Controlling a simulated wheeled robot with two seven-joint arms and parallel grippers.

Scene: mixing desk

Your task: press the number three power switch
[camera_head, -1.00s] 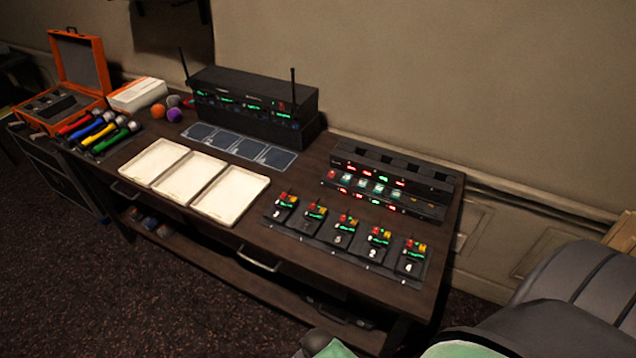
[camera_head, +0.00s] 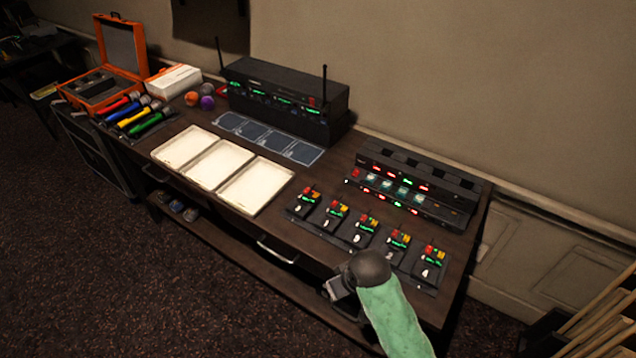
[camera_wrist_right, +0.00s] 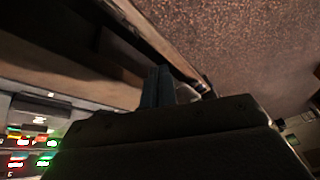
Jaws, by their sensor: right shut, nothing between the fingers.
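A row of small black numbered packs (camera_head: 362,233) lies on a dark mat at the desk's right front. Each has red and yellow parts and a green-lit display on top. The rightmost pack (camera_head: 430,262) reads 4 and its left neighbour (camera_head: 396,246) seems to read 2. The other digits are too small to read surely, so I cannot tell which is three. My right gripper (camera_head: 337,289) is shut and empty at the desk's front edge, below the packs and apart from them. It also shows in the right wrist view (camera_wrist_right: 157,87). My left gripper is out of view.
Behind the packs stands a black rack (camera_head: 415,190) with red and green lights. White trays (camera_head: 218,161) lie to the left. A black receiver unit (camera_head: 285,97) with two antennas stands at the back. Coloured microphones (camera_head: 135,117) and an orange case (camera_head: 120,55) are far left.

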